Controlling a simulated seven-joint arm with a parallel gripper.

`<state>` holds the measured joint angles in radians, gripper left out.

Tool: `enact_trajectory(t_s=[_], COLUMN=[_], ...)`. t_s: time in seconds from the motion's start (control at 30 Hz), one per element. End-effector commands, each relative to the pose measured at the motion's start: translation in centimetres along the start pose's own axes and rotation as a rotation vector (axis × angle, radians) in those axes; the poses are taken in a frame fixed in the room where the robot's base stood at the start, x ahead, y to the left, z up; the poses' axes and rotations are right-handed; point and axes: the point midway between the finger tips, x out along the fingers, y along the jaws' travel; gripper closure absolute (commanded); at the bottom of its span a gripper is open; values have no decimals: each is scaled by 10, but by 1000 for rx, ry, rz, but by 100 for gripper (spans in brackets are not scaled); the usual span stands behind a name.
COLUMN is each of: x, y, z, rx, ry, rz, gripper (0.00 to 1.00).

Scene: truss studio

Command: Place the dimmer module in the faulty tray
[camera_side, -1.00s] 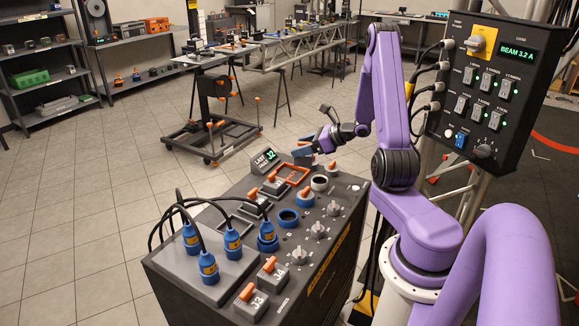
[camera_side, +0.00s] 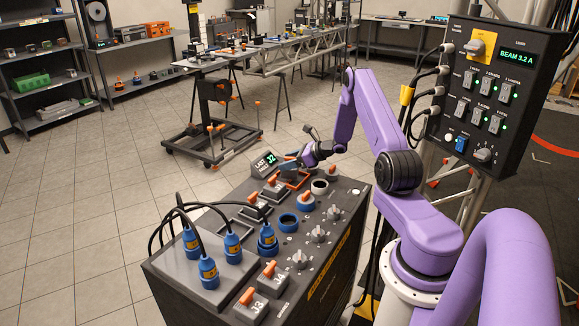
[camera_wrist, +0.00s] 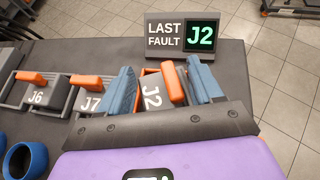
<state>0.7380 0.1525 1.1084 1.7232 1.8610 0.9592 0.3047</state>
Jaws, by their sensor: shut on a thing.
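My gripper (camera_wrist: 163,87) has two blue fingers. It is shut on the dimmer module (camera_wrist: 152,97), a grey block marked J2 with an orange lever, which sits between the fingers in the wrist view. In the side view my gripper (camera_side: 287,166) is low over the orange-rimmed faulty tray (camera_side: 297,183) on the console top, near the fault display. The fingers and arm hide much of the tray, and the module is too small there to tell if it touches the tray.
A sign reading LAST FAULT J2 (camera_wrist: 200,37) stands just beyond the fingers. Modules J7 (camera_wrist: 90,97) and J6 (camera_wrist: 40,95) sit in a row to the left. Blue plugs with black cables (camera_side: 232,243), round sockets and knobs crowd the console (camera_side: 215,290).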

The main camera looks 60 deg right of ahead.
Motion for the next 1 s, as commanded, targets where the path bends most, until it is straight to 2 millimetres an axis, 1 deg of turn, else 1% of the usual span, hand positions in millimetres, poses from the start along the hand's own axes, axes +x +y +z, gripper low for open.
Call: enact_trajectory(t_s=[0.03,0.17,0.57,0.6,0.63,0.67,1.0], x=[4,8,10,10,10,10,9], y=[0,1,1,1,1,1,1], z=[-7,-15,-19,-19,-19,-19,-17], rx=[3,0,-1,0,0,0,-1], ry=[0,-1,-2,0,0,0,0], rz=[1,0,0,0,0,0,0], gripper=[83,83,83,25,16,9,9])
